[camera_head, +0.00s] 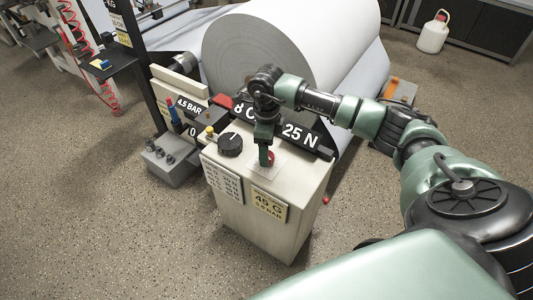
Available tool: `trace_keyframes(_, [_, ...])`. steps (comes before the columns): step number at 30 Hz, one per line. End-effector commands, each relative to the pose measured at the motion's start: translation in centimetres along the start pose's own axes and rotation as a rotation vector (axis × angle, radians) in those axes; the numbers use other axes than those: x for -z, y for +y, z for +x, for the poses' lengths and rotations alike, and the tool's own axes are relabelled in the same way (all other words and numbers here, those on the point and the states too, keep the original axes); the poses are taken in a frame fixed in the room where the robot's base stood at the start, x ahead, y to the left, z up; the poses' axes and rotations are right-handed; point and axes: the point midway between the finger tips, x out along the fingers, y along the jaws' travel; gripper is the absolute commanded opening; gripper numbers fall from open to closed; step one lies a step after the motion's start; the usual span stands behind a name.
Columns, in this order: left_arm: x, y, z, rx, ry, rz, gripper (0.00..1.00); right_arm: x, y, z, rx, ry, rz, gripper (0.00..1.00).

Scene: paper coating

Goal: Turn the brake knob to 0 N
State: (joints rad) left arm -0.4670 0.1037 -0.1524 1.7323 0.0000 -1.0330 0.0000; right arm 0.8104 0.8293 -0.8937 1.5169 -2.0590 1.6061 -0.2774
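A pale cabinet (297,205) stands in front of a large paper roll. A display on it reads 25 N (301,136). A black round knob (230,145) with a light pointer mark sits on the cabinet top at the left. A small red part (270,158) sits on a light plate right of it, below the 25 N display. No label shows which is the brake knob. My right gripper (265,157) points down at the red part and partly covers it. Whether its fingers are open or grip it cannot be made out. My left gripper is not in view.
The paper roll (254,50) stands close behind my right arm. Signs reading 8 C (241,110) and 4.5 BAR (189,106) are left of the gripper. A small yellow-topped button (210,130) is near the black knob. The floor in front is clear.

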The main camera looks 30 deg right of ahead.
Motion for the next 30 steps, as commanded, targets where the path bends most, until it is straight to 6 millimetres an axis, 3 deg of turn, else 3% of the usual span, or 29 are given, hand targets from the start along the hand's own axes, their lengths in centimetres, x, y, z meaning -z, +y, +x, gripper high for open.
trace_keyframes(6, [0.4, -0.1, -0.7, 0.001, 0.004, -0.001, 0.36, 0.0, 0.0, 2.0, 0.0, -0.001, -0.001, 0.65])
trace_keyframes(14, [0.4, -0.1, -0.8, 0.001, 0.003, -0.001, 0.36, -0.1, 0.0, 2.1, 0.0, -0.002, -0.001, 0.65])
trace_keyframes(17, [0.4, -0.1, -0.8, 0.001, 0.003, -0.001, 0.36, -0.1, 0.0, 2.1, 0.0, -0.002, -0.001, 0.42])
trace_keyframes(21, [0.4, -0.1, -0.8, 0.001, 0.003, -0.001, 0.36, -0.1, 0.0, 2.1, 0.0, -0.002, -0.001, 0.04])
trace_keyframes(30, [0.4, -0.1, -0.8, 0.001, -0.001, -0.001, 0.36, -0.1, 0.0, 2.1, 0.001, -0.003, -0.033, 0.02])
